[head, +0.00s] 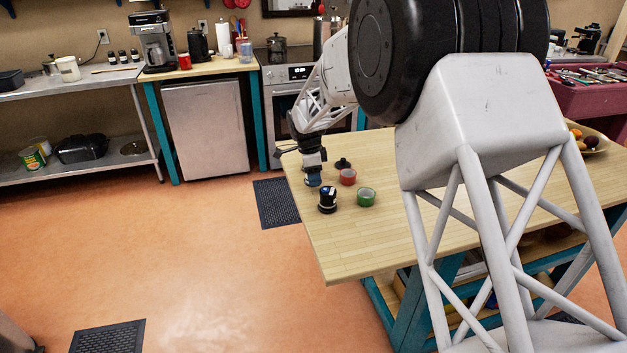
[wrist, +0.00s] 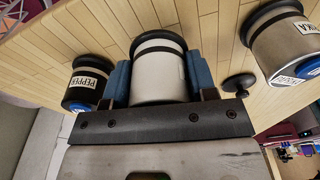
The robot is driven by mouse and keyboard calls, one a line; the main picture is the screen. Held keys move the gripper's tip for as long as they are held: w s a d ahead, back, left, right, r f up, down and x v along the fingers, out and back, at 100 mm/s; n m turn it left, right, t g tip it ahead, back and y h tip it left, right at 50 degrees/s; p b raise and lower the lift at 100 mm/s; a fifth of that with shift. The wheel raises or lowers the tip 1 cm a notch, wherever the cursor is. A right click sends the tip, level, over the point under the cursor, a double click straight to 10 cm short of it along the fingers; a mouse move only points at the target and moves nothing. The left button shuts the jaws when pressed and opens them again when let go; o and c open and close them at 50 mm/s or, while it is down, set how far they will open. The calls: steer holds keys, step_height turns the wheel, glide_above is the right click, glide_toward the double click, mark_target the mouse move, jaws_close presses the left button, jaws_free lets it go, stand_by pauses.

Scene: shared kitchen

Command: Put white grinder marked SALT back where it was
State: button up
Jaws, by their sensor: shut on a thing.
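My gripper (head: 313,178) is low over the left corner of the wooden table. In the wrist view its two blue fingers (wrist: 160,80) are shut on the sides of a white grinder (wrist: 159,72) with a dark rim. No SALT mark shows on the side facing the camera, and in the head view I cannot make the grinder out at my gripper. A black grinder marked PEPPER (wrist: 84,88) stands left of the held one in the wrist view, apart from it. It appears to be the black one (head: 327,201) just in front of my gripper in the head view.
A red container (head: 347,177), a green container (head: 365,198) and a small black item (head: 343,163) stand near my gripper. The tabletop (head: 350,245) nearer the camera is clear.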

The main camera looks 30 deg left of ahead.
steer(key=shift+f, duration=1)
steer(key=shift+f, duration=0.15)
steer(key=o, duration=1.2)
steer(key=shift+s+a+r, duration=0.15)
steer(key=shift+a+r, duration=0.05)
steer(key=shift+r, duration=1.8)
steer(key=shift+s+a+r, duration=0.1)
steer(key=shift+a+r, duration=0.1)
steer(key=shift+r, duration=1.85)
steer(key=shift+s+a+r, duration=0.15)
steer(key=shift+a+r, duration=0.05)
steer(key=shift+r, duration=1.8)
steer(key=shift+d, duration=0.1)
